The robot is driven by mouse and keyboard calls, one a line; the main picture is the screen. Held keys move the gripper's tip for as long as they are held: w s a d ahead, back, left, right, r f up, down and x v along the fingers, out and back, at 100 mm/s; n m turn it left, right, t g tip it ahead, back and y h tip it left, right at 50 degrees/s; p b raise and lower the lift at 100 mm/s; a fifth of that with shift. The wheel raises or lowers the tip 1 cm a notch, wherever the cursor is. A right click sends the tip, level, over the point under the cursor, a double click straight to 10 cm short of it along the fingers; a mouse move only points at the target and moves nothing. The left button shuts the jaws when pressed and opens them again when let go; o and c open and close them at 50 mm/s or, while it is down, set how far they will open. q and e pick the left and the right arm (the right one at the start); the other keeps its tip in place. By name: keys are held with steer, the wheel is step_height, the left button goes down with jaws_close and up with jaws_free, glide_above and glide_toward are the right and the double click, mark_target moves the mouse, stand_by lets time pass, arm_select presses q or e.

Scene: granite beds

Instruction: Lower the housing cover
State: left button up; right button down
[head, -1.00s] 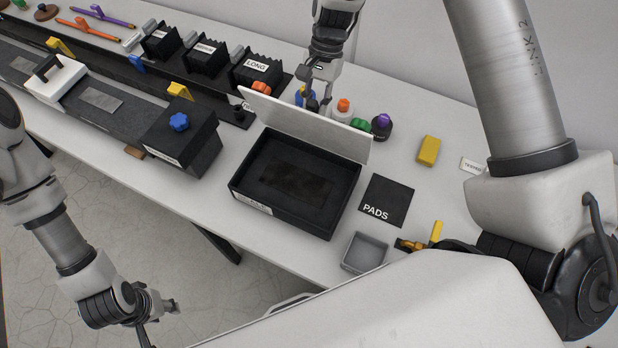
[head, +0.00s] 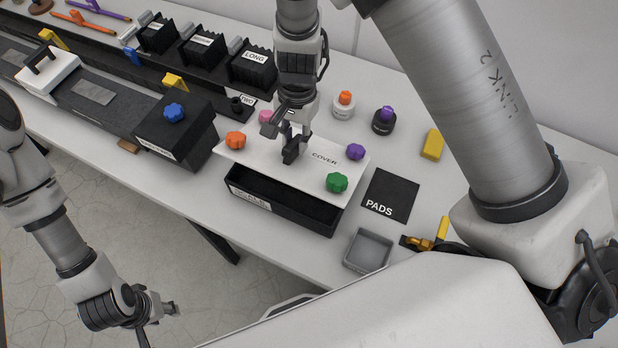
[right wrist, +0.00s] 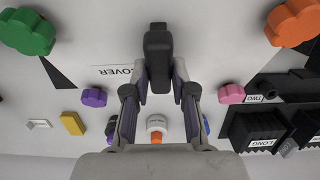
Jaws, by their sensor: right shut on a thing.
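The white housing cover (head: 270,167) has a black handle (right wrist: 158,50) and orange, purple, green and pink knobs. My right gripper (head: 291,150) is shut on this handle, and the right wrist view shows its fingers on both sides of it. A dark gap shows between the cover's front edge and the box's front wall, so the cover stands above the rim there. Contact at the back is hidden. My left gripper (head: 160,322) is open and empty, off the table at lower left.
A black block with a blue knob (head: 173,112) stands close to the cover's left. To the right lie a black PADS mat (head: 390,196), a grey tray (head: 368,252) and a yellow block (head: 432,144). Two knobbed bottles (head: 384,121) stand behind.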

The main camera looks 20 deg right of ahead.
steer(key=c, duration=1)
jaws_free()
steer(key=shift+d+r, duration=0.1)
steer(key=shift+o, duration=0.2)
steer(key=r+p, duration=0.6)
steer(key=shift+w+d+r, duration=0.15)
steer(key=shift+w+d, duration=0.1)
steer(key=shift+f, duration=0.2)
step_height(320, 180, up, 12)
steer(key=w+d, duration=0.1)
steer(key=shift+d, duration=0.15)
steer(key=shift+w, duration=0.1)
